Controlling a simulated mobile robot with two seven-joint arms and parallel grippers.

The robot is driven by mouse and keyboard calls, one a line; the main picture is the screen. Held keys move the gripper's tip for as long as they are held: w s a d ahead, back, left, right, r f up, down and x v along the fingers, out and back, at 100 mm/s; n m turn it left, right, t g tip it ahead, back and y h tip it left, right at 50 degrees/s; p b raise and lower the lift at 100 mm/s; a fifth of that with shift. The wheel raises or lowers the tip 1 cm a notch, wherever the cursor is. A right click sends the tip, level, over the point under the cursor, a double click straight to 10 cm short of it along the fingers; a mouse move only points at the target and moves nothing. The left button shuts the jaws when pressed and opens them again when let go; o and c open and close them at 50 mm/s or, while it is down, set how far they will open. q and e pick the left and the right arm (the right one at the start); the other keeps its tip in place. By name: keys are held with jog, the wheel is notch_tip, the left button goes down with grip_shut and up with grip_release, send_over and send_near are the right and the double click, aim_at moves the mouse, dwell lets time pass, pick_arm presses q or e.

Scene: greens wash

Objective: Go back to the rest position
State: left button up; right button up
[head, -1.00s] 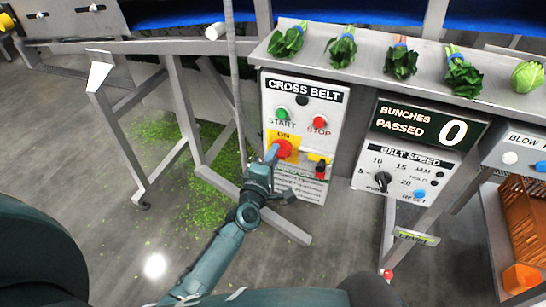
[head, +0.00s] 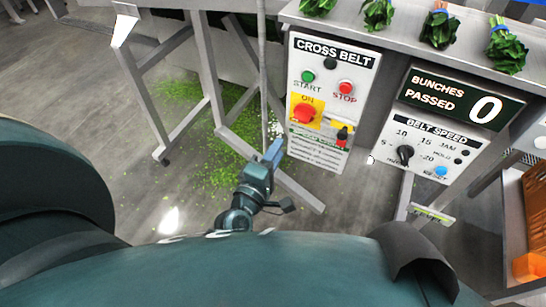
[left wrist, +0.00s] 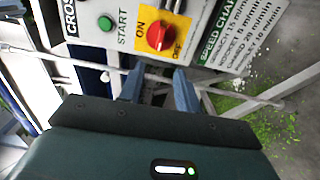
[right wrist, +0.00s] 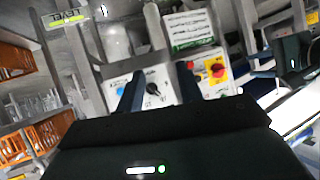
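My left gripper (head: 274,153) is in front of the lower left part of the cross belt panel (head: 327,75), apart from it, in the head view. In the left wrist view its two fingers (left wrist: 159,88) stand apart with nothing between them. The red knob on the yellow plate (head: 304,113) is uncovered, up and right of the gripper; it also shows in the left wrist view (left wrist: 160,36). My right gripper (right wrist: 159,90) shows only in its own wrist view, fingers apart and empty, with the belt speed panel (right wrist: 152,88) beyond.
A shelf (head: 400,28) with several green bunches runs along the top. The counter display (head: 461,98) reads 0. A thin grey pole (head: 262,75) stands left of the panel. Green scraps (head: 190,95) litter the floor. An orange crate (head: 535,205) is at the right.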

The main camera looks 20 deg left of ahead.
pick_arm(q)
jog(key=shift+s, duration=0.75)
